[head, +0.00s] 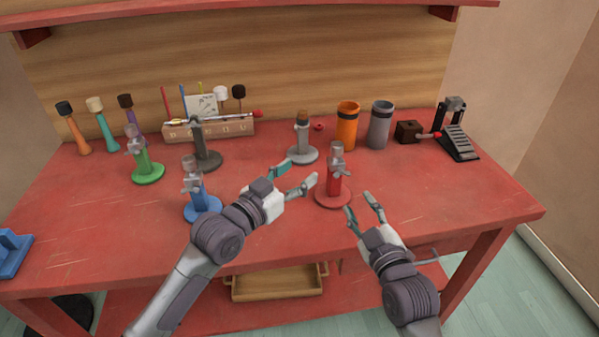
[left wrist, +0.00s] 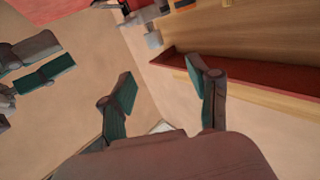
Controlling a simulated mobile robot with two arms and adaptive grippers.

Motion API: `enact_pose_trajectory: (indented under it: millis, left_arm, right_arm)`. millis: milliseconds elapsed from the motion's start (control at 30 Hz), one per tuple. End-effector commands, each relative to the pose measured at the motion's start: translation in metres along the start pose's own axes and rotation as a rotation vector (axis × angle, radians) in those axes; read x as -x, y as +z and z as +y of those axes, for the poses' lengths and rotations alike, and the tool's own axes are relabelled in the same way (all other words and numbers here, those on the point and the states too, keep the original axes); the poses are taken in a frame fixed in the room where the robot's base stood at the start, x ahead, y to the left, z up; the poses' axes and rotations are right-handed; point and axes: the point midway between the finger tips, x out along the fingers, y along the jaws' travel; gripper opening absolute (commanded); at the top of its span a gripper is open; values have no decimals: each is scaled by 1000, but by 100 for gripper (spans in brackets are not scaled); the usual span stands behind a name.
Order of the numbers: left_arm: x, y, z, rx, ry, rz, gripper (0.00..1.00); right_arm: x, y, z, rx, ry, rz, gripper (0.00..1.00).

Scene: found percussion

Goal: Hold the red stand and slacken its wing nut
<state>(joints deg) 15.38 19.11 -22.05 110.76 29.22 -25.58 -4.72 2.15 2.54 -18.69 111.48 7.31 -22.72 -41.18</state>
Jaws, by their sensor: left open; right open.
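The red stand (head: 333,187) stands upright on the red table, right of the middle in the head view, with a grey clamp head (head: 337,150) on top. Its wing nut is too small to make out clearly. My left gripper (head: 293,178) is open and empty just left of the red post, fingers pointing toward it. My right gripper (head: 361,206) is open and empty, in front and to the right of the red base. In the left wrist view my left gripper (left wrist: 162,90) is open with nothing between its fingers; the red stand cannot be identified there.
A blue stand (head: 200,203) is close to my left arm. A grey stand (head: 302,148) is behind my left gripper. An orange cup (head: 347,125) and grey cup (head: 381,125) stand behind the red stand. A green stand (head: 147,171) is farther left.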

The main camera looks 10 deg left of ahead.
Motion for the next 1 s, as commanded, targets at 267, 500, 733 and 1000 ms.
enact_pose_trajectory:
  millis: [267,500,733,1000]
  left_arm:
    - [-24,-5,6,34,22,-10,61]
    - [-71,-5,7,32,21,-10,61]
    - [-113,-4,8,33,21,-12,61]
    - [-140,-3,8,32,21,-11,61]
  right_arm:
    - [0,0,0,0,0,0,42]
    - [0,0,0,0,0,0,42]
    - [0,0,0,0,0,0,42]
    - [0,0,0,0,0,0,42]
